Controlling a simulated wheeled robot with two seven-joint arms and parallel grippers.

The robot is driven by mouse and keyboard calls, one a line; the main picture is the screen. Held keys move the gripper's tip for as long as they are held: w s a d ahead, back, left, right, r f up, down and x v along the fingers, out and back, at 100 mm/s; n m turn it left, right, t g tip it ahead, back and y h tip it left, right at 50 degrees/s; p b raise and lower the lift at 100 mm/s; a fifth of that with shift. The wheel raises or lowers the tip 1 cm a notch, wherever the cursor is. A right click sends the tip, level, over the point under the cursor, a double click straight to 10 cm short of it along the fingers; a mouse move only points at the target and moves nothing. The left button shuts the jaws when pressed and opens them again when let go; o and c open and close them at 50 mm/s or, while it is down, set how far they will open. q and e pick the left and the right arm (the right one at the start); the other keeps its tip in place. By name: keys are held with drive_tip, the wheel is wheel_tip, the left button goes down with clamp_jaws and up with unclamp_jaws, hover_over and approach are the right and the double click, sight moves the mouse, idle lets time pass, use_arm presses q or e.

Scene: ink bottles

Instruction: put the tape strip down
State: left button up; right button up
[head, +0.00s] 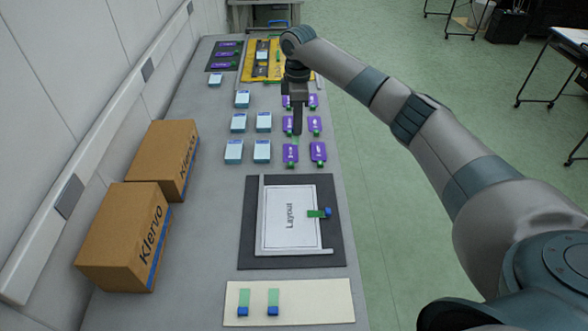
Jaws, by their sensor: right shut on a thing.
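My right gripper (297,130) points down over the rows of purple bottles in the middle of the table. It is shut on a tape strip, which is mostly hidden; only a hint of green shows at the fingertips. Two more such strips (244,302) (273,301) lie on the cream board (320,302) at the near end. My left gripper is not in view.
Two cardboard boxes (125,235) (165,155) line the left wall. A yellow mat (249,72) and dark mat (215,66) lie at the far end. The dark board (252,262) holds the sheet.

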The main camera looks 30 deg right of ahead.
drive_tip(key=s+a+f+p, duration=0.1)
drive_tip(key=s, duration=0.1)
drive_tip(key=s+a+f+p, duration=0.1)
drive_tip(key=s+a+f, duration=0.1)
drive_tip(key=s+a+f+p, duration=0.1)
drive_tip(key=s+f, duration=0.1)
drive_tip(key=s, duration=0.1)
drive_tip(key=shift+s+a+p, duration=0.1)
drive_tip(key=shift+a+p, duration=0.25)
drive_tip(key=shift+s+a+f, duration=0.2)
drive_tip(key=shift+s, duration=0.05)
drive_tip(key=shift+f, duration=0.15)
wheel_tip(320, 180, down, 3)
drive_tip(key=shift+r+p, duration=0.2)
drive_tip(key=shift+p, duration=0.6)
drive_tip(key=shift+f, duration=0.6)
drive_tip(key=shift+f, duration=0.1)
drive_tip(key=o, duration=0.7)
